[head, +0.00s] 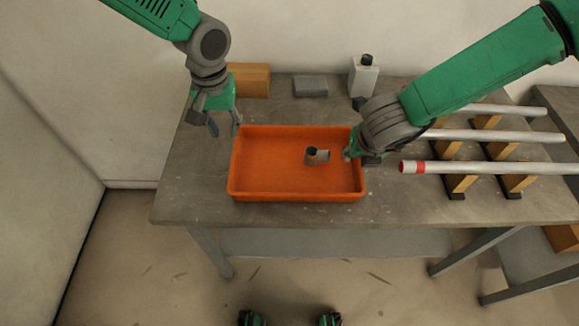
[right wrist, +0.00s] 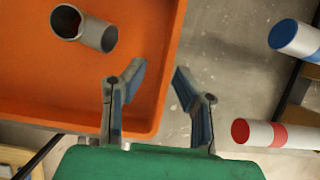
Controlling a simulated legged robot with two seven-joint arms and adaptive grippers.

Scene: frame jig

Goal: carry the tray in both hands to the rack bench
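The orange tray (head: 290,190) sits on the grey workbench, and it also fills the left of the right wrist view (right wrist: 60,90). A grey pipe fitting (head: 316,156) lies in it. My left gripper (head: 225,127) is open at the tray's back left corner; contact cannot be told. My right gripper (right wrist: 160,69) is open at the tray's right wall. In the right wrist view one finger appears over the tray's inside and the other outside the rim. In the head view my right gripper (head: 352,150) is partly hidden by its own wrist.
Pipes rest on wooden supports at the right; the nearest (head: 480,168) has a red band. A wooden block (head: 250,80), a grey block (head: 310,86) and a white bottle (head: 363,77) stand behind the tray. Another bench (head: 555,105) is at the right edge. Floor shows at front left.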

